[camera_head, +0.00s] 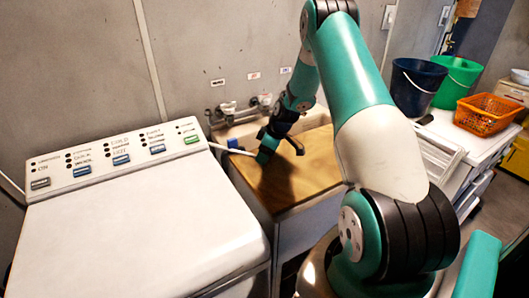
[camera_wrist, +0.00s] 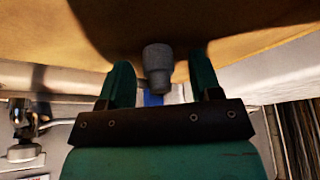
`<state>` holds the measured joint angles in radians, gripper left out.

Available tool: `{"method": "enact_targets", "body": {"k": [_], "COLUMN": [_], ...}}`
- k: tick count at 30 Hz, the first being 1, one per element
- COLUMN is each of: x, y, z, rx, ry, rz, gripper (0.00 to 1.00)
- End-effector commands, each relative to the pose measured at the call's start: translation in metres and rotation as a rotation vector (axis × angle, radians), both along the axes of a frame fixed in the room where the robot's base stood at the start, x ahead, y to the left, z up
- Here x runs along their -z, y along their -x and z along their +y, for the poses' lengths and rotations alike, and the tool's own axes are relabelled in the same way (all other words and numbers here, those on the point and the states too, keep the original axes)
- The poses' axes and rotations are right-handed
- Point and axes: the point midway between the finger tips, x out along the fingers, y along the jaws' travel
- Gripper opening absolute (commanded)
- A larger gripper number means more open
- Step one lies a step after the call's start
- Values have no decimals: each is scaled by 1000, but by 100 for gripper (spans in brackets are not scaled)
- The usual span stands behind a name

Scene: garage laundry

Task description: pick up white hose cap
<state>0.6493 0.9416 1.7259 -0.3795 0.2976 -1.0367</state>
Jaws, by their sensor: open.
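The hose cap (camera_wrist: 158,66) shows in the wrist view as a small, stepped cylinder, grey in the shadow, at the wooden board (camera_wrist: 235,38). My gripper (camera_wrist: 161,80) is open, with one teal finger on each side of the cap and a visible gap to both. No grip on it shows. In the head view my gripper (camera_head: 281,150) is low over the wooden board (camera_head: 300,180), at its back left part. The cap cannot be made out in the head view, where my gripper and arm cover that area.
A white washing machine (camera_head: 140,230) with a raised control panel stands at left. A pale hose with a blue end (camera_head: 232,143) lies beside my gripper. Taps (camera_head: 228,108) are on the wall behind. Buckets (camera_head: 416,88) and an orange basket (camera_head: 487,114) stand at right. The board's front is clear.

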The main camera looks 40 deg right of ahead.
Motion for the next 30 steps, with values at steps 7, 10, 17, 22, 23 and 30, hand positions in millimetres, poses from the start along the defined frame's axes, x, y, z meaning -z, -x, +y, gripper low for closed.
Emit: {"method": "enact_targets", "body": {"k": [7,10,17,22,23,30], "x": [0,0,0,-4,-6,-44], "y": [0,0,0,0,-1,-1], "z": [0,0,0,-1,-1,-2], "rx": [0,0,0,1,1,1], "ry": [1,1,1,2,1,6], "rz": [0,0,0,-2,-3,-7], "gripper": [38,15,7,7,7,7]}}
